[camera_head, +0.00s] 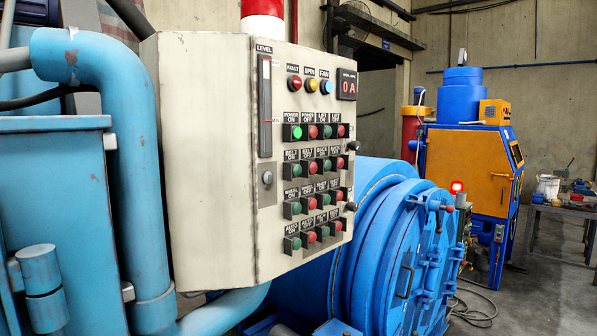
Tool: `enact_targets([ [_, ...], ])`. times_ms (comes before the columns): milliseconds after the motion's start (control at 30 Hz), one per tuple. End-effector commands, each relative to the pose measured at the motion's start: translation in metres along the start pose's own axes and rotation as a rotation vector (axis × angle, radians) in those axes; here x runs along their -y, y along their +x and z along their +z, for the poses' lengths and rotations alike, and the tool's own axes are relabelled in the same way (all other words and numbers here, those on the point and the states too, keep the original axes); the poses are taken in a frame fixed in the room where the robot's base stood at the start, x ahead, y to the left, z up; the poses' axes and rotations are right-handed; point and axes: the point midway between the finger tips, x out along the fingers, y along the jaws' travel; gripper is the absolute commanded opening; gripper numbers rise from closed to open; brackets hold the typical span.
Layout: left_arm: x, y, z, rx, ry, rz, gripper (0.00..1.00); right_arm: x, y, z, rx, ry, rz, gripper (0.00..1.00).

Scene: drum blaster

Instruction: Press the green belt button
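The beige control panel (215,150) fills the middle of the head view, its button face turned to the right. The green belt button (296,171) is the leftmost in the second row, under a small label that seems to read BELT ON. A red button (312,168) sits right beside it. The green power button (297,132) above it is brightly lit; the belt button looks darker. Nothing covers the belt button. Neither of my grippers is in view.
Blue pipes (105,90) and a blue tank (50,200) stand left of the panel. A round blue drum door (405,255) is below right. An orange-and-blue machine (470,170) and a table (565,210) stand farther back. Open floor shows at lower right.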

Motion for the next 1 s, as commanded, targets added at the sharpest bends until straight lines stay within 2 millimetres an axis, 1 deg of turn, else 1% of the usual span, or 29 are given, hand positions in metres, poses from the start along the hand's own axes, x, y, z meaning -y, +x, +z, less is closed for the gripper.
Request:
enact_targets([
  [33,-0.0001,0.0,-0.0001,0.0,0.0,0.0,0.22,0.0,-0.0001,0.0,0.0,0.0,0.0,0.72],
  [67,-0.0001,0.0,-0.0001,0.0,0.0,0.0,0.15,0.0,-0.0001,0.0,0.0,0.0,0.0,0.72],
  [100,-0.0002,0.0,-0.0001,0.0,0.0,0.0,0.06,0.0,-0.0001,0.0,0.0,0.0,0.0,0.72],
  [133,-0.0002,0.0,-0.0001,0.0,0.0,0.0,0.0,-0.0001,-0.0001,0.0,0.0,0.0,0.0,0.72],
  [1000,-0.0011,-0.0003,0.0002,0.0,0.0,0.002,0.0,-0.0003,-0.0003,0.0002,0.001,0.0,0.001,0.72],
])
